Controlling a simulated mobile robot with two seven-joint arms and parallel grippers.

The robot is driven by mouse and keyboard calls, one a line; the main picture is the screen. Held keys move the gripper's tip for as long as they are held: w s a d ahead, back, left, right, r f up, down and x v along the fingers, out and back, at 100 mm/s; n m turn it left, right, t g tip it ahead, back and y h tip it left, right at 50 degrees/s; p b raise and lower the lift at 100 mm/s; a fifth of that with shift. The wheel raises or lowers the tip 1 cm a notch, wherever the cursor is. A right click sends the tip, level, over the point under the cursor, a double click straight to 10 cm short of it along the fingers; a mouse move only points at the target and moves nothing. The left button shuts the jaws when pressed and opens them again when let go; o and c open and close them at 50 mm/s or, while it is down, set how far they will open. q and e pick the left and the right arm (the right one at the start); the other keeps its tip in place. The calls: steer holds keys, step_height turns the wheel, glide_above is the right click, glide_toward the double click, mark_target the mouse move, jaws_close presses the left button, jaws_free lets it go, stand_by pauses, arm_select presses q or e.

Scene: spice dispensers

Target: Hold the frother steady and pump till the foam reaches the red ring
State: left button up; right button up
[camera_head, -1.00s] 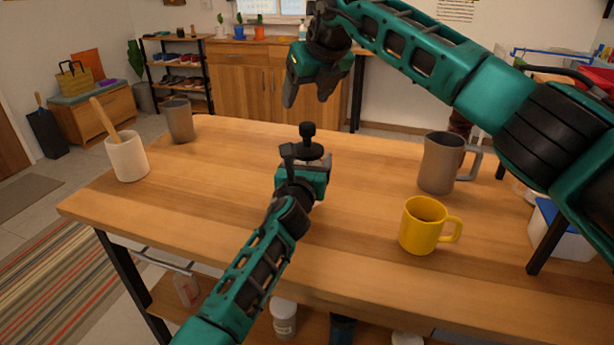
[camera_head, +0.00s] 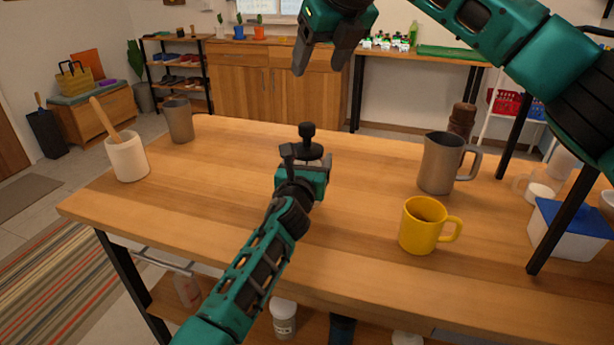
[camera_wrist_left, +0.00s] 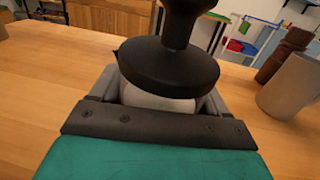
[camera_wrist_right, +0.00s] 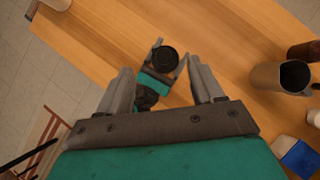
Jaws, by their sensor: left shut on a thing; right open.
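The frother (camera_head: 309,147) stands upright on the table, with a black lid and black plunger knob on top. Its body is mostly hidden behind my left gripper (camera_head: 303,160). The left wrist view shows the black lid (camera_wrist_left: 170,78) close up over a pale body between the fingers. My left gripper is shut on that body. My right gripper (camera_head: 322,62) is open and empty, above and behind the frother, apart from it. The right wrist view shows the plunger knob (camera_wrist_right: 165,59) from above, between the open fingers. The foam and the red ring are hidden.
A yellow mug (camera_head: 421,228) and a grey metal pitcher (camera_head: 438,165) stand right of the frother. A white crock (camera_head: 127,158) with a wooden utensil and a grey cup (camera_head: 179,122) stand at the left. A blue-lidded box (camera_head: 566,230) is at the far right.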

steer(key=shift+v, duration=1.7)
arm_select(q)
steer(key=o, duration=1.3)
steer(key=shift+c, duration=0.2)
